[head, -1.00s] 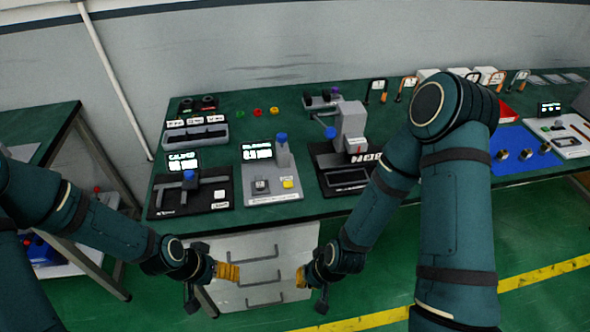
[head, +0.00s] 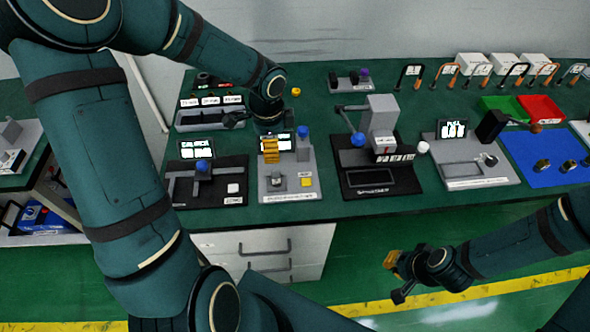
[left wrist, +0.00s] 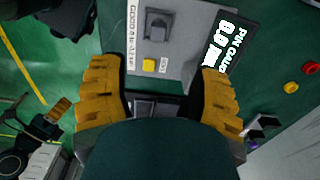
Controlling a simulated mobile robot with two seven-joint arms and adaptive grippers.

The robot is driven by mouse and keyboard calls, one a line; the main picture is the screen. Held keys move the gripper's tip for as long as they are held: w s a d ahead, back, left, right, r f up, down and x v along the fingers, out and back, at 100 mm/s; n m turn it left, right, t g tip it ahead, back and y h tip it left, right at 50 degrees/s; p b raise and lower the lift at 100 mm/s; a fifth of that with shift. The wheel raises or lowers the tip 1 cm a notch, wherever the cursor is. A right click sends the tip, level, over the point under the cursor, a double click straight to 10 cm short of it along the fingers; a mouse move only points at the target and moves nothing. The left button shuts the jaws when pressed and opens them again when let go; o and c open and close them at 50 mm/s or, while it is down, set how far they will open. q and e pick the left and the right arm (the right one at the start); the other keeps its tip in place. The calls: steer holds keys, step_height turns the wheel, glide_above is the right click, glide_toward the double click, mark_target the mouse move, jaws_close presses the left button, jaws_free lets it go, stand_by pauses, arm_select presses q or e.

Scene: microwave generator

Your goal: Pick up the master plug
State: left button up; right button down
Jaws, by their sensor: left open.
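My left gripper (head: 270,150) hangs above the back of the grey pin gauge station (head: 292,196). In the left wrist view its two yellow fingers (left wrist: 160,98) are wide apart, with nothing seen held between them. A small grey block with a dark top (head: 278,180) sits on the front of that station, beside a yellow button; it also shows in the left wrist view (left wrist: 157,25), beyond the fingers. It may be the master plug, but no label confirms this. My right gripper (head: 392,262) is low, in front of the table; its jaw opening is unclear.
A blue-knobbed post (head: 302,140) stands close to the right of my left gripper. A black station (head: 205,185) is on the left, and a black press (head: 380,150) on the right. Red and yellow buttons (left wrist: 302,78) lie on the green tabletop.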

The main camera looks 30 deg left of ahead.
mark_target(276, 174)
arm_select(q)
step_height(276, 174, down, 8)
steer(key=shift+r+b, duration=0.1)
steer(key=shift+b, duration=0.75)
steer(key=shift+d+f+b, duration=0.15)
steer(key=shift+f+b, duration=0.15)
steer(key=shift+f, duration=1.2)
steer(key=shift+d+f+b, duration=0.1)
steer(key=shift+f+b, duration=0.2)
steer(key=shift+f, duration=1.15)
jaws_close()
